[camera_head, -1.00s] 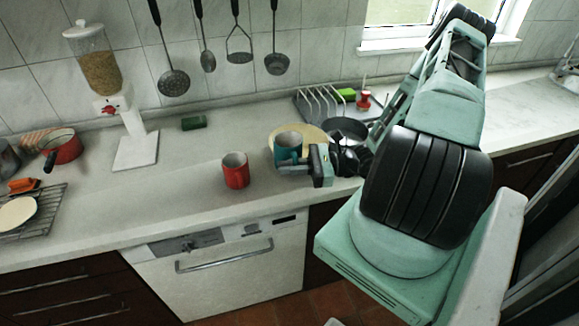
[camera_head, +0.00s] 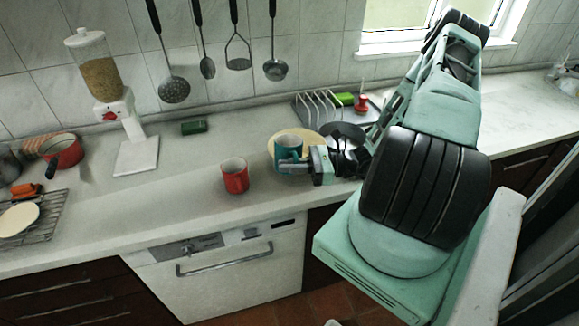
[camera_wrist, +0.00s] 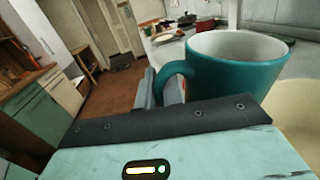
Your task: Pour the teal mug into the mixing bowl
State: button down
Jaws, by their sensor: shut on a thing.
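The teal mug (camera_head: 289,148) is upright, with a pale inside, and I cannot see what it holds. My gripper (camera_head: 296,165) is at its near right side. In the wrist view my gripper (camera_wrist: 166,90) is shut on the handle of the mug (camera_wrist: 232,75). A round cream vessel (camera_head: 272,147), likely the mixing bowl, lies behind the mug in the head view and is partly hidden by it. Its cream edge (camera_wrist: 298,110) also shows at the right of the wrist view. I cannot tell the gap between mug and vessel.
A red mug (camera_head: 235,176) stands left of my gripper near the counter's front. A dark pan or bowl (camera_head: 345,133) and a wire rack (camera_head: 318,107) are behind my arm. A dispenser (camera_head: 133,150) stands at the left. The counter between dispenser and red mug is clear.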

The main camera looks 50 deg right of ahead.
aim_at(293, 148)
jog(key=shift+w+d+r+m+t+y+p, duration=0.15)
jog(key=shift+w+d+r+m+t+p, duration=0.2)
jog(key=shift+d+r+m+p, duration=0.5)
jog(key=shift+w+d+r+m+t+y+p, duration=0.15)
jog(key=shift+w+d+r+m+p, duration=0.4)
jog(key=shift+r+m, duration=0.5)
jog(key=shift+w+d+m+t, duration=0.3)
jog(key=shift+d+m, duration=0.55)
jog(key=shift+m, duration=0.15)
jog(key=shift+w+d+m+t, duration=0.3)
jog(key=shift+d+m+t, duration=0.15)
jog(key=shift+m, duration=0.65)
jog(key=shift+w+d+r+m+t+h+p, duration=0.2)
jog(key=shift+d+m+t, duration=0.25)
jog(key=shift+m, duration=0.65)
jog(key=shift+w+d+r+m+t+h+p, duration=0.1)
jog(key=shift+w+d+m+t+h+p, duration=0.25)
jog(key=shift+m, duration=0.75)
jog(key=shift+w+d+r+m+t+h+p, duration=0.15)
jog(key=shift+d+m+t+h+p, duration=0.3)
jog(key=shift+m, duration=0.65)
jog(key=w+d+m+t+h+p, duration=0.1)
jog(key=w+d+m+h, duration=0.3)
jog(key=d+m, duration=0.5)
jog(key=shift+w+r+m+t+h, duration=0.4)
jog(key=shift+m+t, duration=0.2)
jog(key=shift+m, duration=1.6)
jog(key=shift+d, duration=0.1)
